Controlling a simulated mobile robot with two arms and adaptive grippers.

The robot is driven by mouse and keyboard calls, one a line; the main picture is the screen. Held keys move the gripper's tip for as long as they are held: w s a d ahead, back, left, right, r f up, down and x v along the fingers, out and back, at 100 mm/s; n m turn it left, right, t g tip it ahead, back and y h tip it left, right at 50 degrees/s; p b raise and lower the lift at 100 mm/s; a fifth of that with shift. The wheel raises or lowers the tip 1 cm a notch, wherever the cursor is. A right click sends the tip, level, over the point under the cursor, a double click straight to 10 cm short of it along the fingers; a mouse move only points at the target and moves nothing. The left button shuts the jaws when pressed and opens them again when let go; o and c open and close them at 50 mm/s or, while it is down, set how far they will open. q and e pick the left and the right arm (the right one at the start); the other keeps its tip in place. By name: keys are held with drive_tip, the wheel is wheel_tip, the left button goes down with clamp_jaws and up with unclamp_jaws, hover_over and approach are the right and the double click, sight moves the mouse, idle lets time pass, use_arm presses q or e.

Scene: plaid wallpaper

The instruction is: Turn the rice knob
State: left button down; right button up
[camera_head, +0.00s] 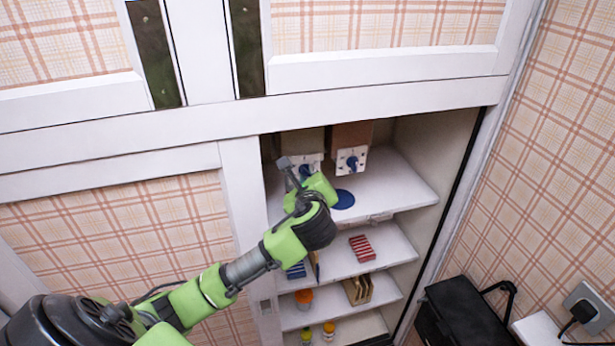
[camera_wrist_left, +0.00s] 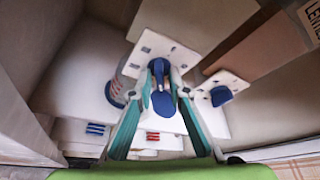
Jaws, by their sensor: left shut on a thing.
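Two dispensers with white front panels and blue knobs stand side by side on the top shelf; no readable label shows which is rice. The left dispenser's panel (camera_wrist_left: 178,55) faces my left wrist camera. Its blue knob (camera_wrist_left: 160,72) sits between the tips of my left gripper (camera_wrist_left: 161,70), which is shut on it. In the head view my left gripper (camera_head: 296,180) reaches in front of this dispenser and partly hides it. The right dispenser's knob (camera_head: 352,163) is clear of the gripper; it also shows in the wrist view (camera_wrist_left: 221,96). My right gripper is out of view.
A blue round dish (camera_head: 343,199) lies on the top shelf (camera_head: 400,185). Lower shelves hold red-striped boxes (camera_head: 362,248), brown packets (camera_head: 357,289) and small jars. The cupboard's side wall and white frame enclose the opening. A black bin-like object (camera_head: 465,315) stands at right.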

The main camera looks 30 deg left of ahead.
use_arm(q)
drive_tip(key=m+g+y, duration=0.1)
drive_tip(key=m, duration=0.2)
drive_tip(key=shift+g, duration=0.4)
drive_tip(key=shift+d+f+m+g+y, duration=0.1)
drive_tip(key=shift+m+g+y, duration=0.4)
drive_tip(key=shift+m, duration=0.5)
drive_tip(key=c, duration=2.2)
unclamp_jaws()
drive_tip(key=shift+v, duration=5.95)
